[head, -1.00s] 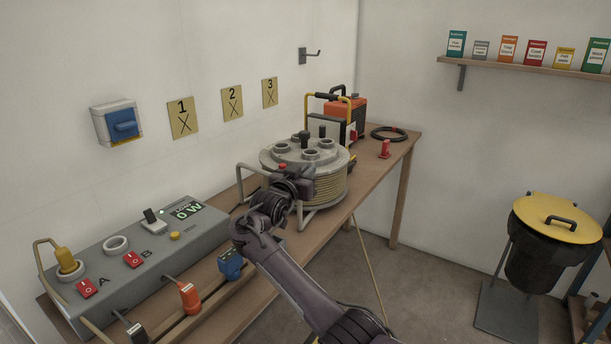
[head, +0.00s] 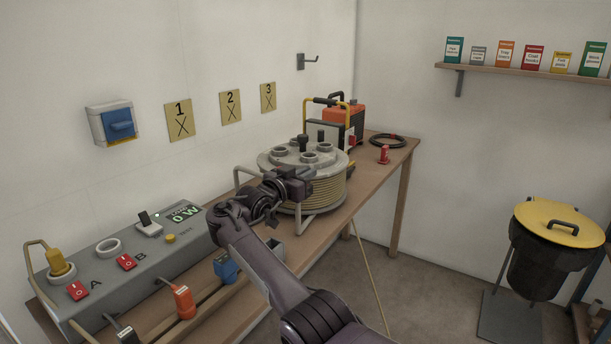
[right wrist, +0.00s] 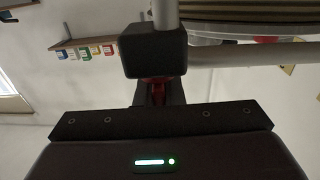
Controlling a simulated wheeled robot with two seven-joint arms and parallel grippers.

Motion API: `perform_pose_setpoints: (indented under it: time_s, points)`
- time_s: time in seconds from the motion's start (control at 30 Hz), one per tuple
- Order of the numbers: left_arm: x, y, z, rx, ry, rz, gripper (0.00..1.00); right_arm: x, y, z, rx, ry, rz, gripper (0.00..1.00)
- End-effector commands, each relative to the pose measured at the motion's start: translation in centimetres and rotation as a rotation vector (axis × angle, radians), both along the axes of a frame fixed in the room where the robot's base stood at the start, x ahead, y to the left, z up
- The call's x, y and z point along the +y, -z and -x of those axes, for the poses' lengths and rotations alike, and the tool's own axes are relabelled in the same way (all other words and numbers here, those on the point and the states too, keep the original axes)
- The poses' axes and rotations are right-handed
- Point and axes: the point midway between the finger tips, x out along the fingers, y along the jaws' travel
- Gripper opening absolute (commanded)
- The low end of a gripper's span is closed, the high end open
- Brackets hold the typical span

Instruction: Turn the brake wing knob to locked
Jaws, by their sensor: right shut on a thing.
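The cable reel (head: 335,188) stands on the bench in a pale tube frame, with a grey top and wound cable below. My right gripper (head: 300,182) is at the reel's front side in the head view. In the right wrist view a small red part (right wrist: 156,92), seemingly the brake wing knob, shows at the jaws, below a dark block (right wrist: 153,52) on the reel's frame. The right gripper is shut on it. The knob is hidden behind my gripper in the head view, and its angle cannot be told. My left gripper is not in view.
A grey power panel (head: 130,243) with red switches lies left on the bench (head: 366,180). An orange plug (head: 183,300) and a blue plug (head: 225,266) are in front of it. An orange machine (head: 345,122) stands behind the reel. A yellow-lidded bin (head: 560,222) stands right.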

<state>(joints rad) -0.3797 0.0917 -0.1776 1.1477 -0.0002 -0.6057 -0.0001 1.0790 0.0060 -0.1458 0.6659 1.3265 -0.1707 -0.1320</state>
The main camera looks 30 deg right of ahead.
Motion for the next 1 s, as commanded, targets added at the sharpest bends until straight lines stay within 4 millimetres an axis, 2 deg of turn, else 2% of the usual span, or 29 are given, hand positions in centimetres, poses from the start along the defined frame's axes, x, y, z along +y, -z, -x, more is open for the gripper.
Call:
perform_pose_setpoints:
  time_s: [0.03,0.07,0.2,0.57,0.9,1.0]
  points:
    - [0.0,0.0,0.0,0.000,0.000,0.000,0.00,-0.1,-0.2,0.0,-0.003,-0.001,0.003,0.00]
    - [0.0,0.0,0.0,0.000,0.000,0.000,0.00,-0.1,-0.2,0.0,-0.003,-0.001,0.003,0.12]
    - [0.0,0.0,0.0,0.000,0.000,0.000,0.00,-0.1,-0.2,0.0,-0.003,-0.001,0.002,0.30]
    - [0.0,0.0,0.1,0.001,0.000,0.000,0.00,0.6,-0.1,0.1,-0.003,-0.002,0.001,0.30]
    - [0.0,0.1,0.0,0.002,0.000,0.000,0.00,5.8,0.0,1.9,-0.003,-0.003,-0.001,0.30]
    - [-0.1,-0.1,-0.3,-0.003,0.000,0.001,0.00,6.8,0.0,2.3,-0.002,-0.003,0.000,0.30]
